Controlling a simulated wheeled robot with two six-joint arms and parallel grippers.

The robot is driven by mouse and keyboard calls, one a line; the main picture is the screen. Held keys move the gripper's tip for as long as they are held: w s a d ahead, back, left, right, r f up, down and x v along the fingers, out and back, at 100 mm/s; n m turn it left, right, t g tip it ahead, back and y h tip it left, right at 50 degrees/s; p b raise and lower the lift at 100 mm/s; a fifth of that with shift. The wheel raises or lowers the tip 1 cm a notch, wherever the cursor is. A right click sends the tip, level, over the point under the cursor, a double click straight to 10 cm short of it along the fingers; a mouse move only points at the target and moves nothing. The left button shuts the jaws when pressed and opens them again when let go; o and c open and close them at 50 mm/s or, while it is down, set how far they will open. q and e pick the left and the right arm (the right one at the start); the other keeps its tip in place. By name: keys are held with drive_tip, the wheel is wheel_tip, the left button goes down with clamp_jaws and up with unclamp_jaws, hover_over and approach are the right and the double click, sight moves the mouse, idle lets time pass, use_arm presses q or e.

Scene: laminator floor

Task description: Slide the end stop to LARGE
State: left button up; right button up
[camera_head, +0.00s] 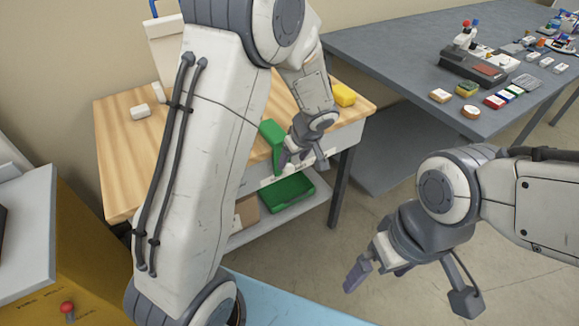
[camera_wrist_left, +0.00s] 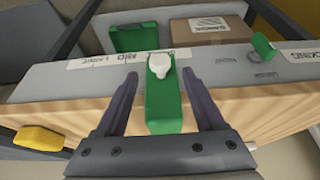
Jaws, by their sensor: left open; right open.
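A green bar (camera_wrist_left: 163,105) with a white knob (camera_wrist_left: 160,65) lies across the front edge of the wooden bench (camera_head: 120,175) and looks like the end stop. A green piece (camera_head: 272,135) shows beside my left gripper in the head view. My left gripper (camera_head: 302,160) is open at the bench's front edge. In the left wrist view its fingers (camera_wrist_left: 160,78) stand on either side of the green bar, with gaps visible. Labels (camera_wrist_left: 115,60) run along the grey front strip, too small to read surely. My right gripper (camera_head: 374,268) is open and empty over the floor.
A smaller green piece (camera_wrist_left: 264,46) sits on the front strip at right. A yellow block (camera_head: 343,94) lies on the bench. A green tray (camera_head: 288,192) and a cardboard box (camera_wrist_left: 208,30) are below. A grey table (camera_head: 400,50) with small items stands at right.

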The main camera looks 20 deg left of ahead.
sight(289, 166)
use_arm(q)
drive_tip(key=x, duration=0.5)
clamp_jaws()
idle(1.4)
